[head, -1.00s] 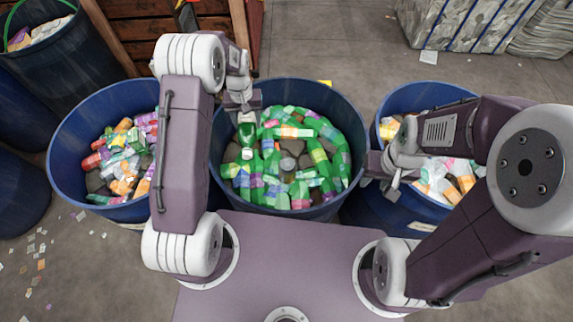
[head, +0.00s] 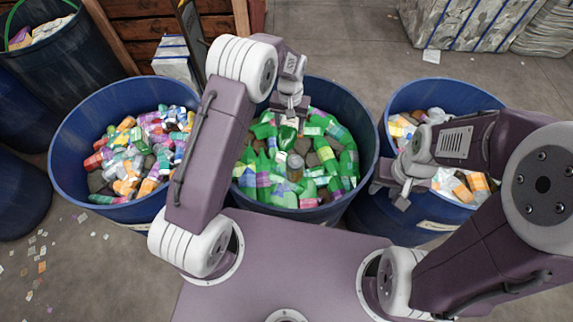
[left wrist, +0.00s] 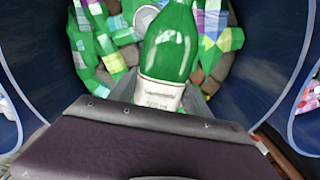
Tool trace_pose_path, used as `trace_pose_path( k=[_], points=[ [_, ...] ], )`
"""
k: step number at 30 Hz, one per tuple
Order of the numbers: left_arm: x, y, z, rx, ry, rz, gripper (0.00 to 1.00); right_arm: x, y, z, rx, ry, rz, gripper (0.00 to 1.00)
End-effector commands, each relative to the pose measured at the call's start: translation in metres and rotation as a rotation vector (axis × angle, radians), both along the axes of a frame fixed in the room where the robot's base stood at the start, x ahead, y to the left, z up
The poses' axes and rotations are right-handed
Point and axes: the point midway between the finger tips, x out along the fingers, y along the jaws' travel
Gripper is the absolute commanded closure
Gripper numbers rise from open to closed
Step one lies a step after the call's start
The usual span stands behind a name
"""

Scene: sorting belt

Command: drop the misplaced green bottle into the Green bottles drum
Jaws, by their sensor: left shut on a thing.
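The green bottle (left wrist: 172,45) has a white label and fills the middle of the left wrist view. In the head view it (head: 287,133) hangs below my left gripper (head: 289,108), which is shut on it. The gripper holds it over the middle blue drum (head: 366,120), which is full of green bottles. The drum's wall also shows in the left wrist view (left wrist: 262,65). The drum's label is not readable here. My right gripper (head: 388,190) is between the middle and right drums; whether its jaws are open is unclear.
A left blue drum (head: 62,165) holds mixed coloured bottles. A right blue drum (head: 445,88) holds pale and orange items, with my right arm over it. More dark drums (head: 75,65) stand at far left, and bales (head: 470,25) at the back.

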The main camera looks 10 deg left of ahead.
Motion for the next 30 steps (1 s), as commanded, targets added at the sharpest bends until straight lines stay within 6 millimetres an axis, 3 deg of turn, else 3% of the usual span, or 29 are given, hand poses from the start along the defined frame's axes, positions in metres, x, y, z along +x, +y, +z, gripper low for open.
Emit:
trace_pose_path(
  k=[1,7,17,18,20,30],
  points=[
    [0.0,0.0,-0.014,0.0,0.001,0.0,0.82,0.0,0.0,-0.013,0.0,0.0,0.0,0.64],
    [0.0,0.0,-0.042,0.0,0.0,0.0,0.82,0.0,0.0,-0.037,0.0,0.0,0.0,0.64],
    [0.0,0.0,-0.045,0.0,0.0,0.001,0.82,0.0,0.0,-0.039,0.0,0.0,0.0,0.64],
    [0.0,0.0,-0.045,0.0,0.0,0.001,0.33,0.0,0.0,-0.039,0.0,0.0,0.0,0.64],
    [0.0,0.0,-0.045,0.0,0.0,0.001,0.18,0.0,0.0,-0.039,0.0,0.0,0.0,0.64],
    [0.0,0.0,-0.042,0.0,-0.001,0.001,0.18,0.0,0.0,-0.04,0.0,0.0,0.0,0.64]
  ],
)
